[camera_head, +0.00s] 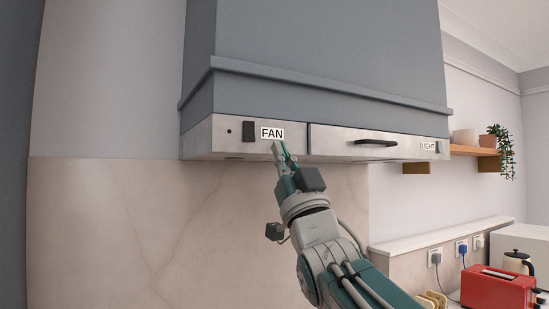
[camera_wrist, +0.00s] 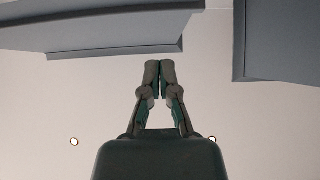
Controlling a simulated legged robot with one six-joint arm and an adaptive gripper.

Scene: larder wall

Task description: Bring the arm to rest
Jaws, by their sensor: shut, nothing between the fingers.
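My gripper (camera_head: 279,149) is raised in front of the range hood's metal front strip (camera_head: 340,141), its tips just below the FAN label (camera_head: 272,133). In the wrist view my gripper (camera_wrist: 160,66) points up with its fingertips together and nothing between them. Whether the tips touch the hood cannot be told. My arm reaches up from the lower right in the head view.
The grey hood (camera_head: 320,60) overhangs my gripper. A dark switch (camera_head: 249,131) is left of the label, and a dark handle (camera_head: 376,143) is to the right. A wooden shelf (camera_head: 465,152), red toaster (camera_head: 498,288) and kettle (camera_head: 518,262) are at right. The left wall is clear.

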